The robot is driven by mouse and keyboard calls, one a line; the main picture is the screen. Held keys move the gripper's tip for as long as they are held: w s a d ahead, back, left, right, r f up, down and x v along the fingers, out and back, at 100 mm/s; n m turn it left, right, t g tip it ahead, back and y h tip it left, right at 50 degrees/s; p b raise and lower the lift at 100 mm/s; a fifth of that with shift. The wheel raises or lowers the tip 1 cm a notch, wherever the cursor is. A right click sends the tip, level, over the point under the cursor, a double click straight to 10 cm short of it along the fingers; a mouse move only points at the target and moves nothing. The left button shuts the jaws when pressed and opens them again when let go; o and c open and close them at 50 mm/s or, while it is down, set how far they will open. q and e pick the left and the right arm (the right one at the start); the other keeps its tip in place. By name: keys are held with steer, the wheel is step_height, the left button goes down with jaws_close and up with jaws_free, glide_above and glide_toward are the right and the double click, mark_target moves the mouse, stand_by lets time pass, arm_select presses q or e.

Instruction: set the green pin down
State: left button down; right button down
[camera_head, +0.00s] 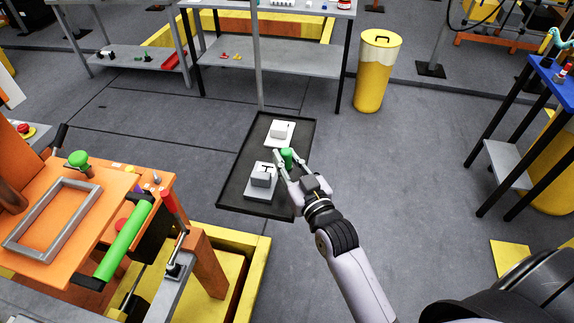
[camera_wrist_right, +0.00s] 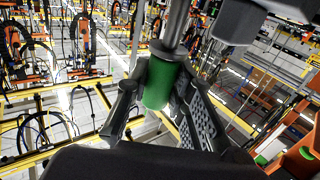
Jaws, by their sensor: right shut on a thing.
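The green pin (camera_head: 287,154) is held in my right gripper (camera_head: 285,164), whose fingers are shut on it. In the right wrist view, the pin's green cylinder (camera_wrist_right: 158,84) sits between the two fingers, with a grey metal shaft at its upper end. In the head view the gripper and pin show over the right part of a dark tray (camera_head: 236,188), between two light blocks. Whether the pin touches the tray cannot be told. My left gripper is not in view.
One pale block (camera_head: 280,133) lies at the tray's far end and a grey block on a plate (camera_head: 263,176) lies nearer. An orange bench with a green roller (camera_head: 124,241) stands left. A yellow bin (camera_head: 376,80) stands behind right. Floor right of the tray is clear.

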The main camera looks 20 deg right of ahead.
steer(key=shift+f, duration=1.05)
steer(key=shift+f, duration=0.1)
steer(key=c, duration=1.4)
jaws_free()
steer(key=shift+c, duration=0.2)
